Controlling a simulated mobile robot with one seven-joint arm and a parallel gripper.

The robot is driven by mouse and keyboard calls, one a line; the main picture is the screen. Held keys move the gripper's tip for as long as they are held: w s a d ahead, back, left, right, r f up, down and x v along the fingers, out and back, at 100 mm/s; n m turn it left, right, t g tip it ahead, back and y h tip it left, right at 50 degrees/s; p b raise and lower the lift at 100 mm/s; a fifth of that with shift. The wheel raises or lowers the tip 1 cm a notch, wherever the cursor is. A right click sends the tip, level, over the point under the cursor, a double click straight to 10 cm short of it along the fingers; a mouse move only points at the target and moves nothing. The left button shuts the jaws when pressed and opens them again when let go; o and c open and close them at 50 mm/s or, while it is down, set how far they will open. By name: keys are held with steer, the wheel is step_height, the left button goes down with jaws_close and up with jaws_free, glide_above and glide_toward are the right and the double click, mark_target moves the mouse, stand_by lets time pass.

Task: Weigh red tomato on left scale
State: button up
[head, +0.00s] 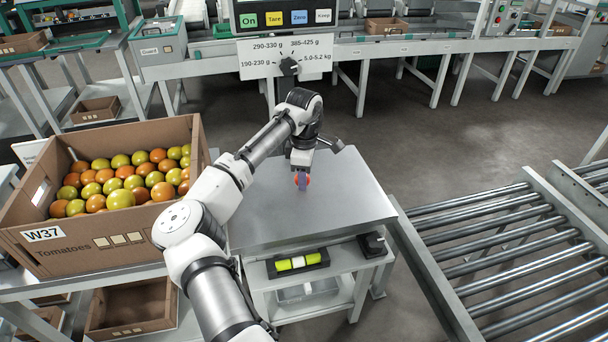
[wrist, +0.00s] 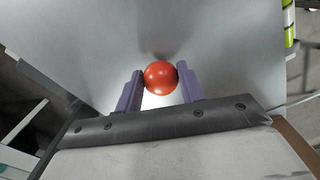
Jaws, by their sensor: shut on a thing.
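The red tomato (wrist: 160,77) sits between the two purple fingers of my gripper (wrist: 162,83) in the wrist view, one finger on each side. In the head view my gripper (head: 301,181) points down over the grey metal plate (head: 265,215), right of the plate's middle, and only a little red of the tomato shows between the fingers. I cannot tell whether the tomato touches the plate. A display panel (head: 288,18) with On, Tare, Zero and Keep buttons stands behind; its readout is cut off. A dial (head: 289,66) with weight ranges is below it.
A cardboard box (head: 122,238) marked W37 holds many orange, red and green tomatoes left of the plate. A roller conveyor (head: 500,240) lies at the right. A lower shelf under the plate carries a yellow-green object (head: 298,262). Open floor lies behind the plate.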

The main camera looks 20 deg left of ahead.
steer(key=shift+f+p, duration=0.3)
steer(key=shift+f, duration=0.1)
stand_by(0.4)
steer(key=o, duration=0.8)
steer(key=c, duration=0.3)
step_height(320, 180, up, 7)
steer(key=p, duration=0.7)
steer(key=shift+p, duration=0.4)
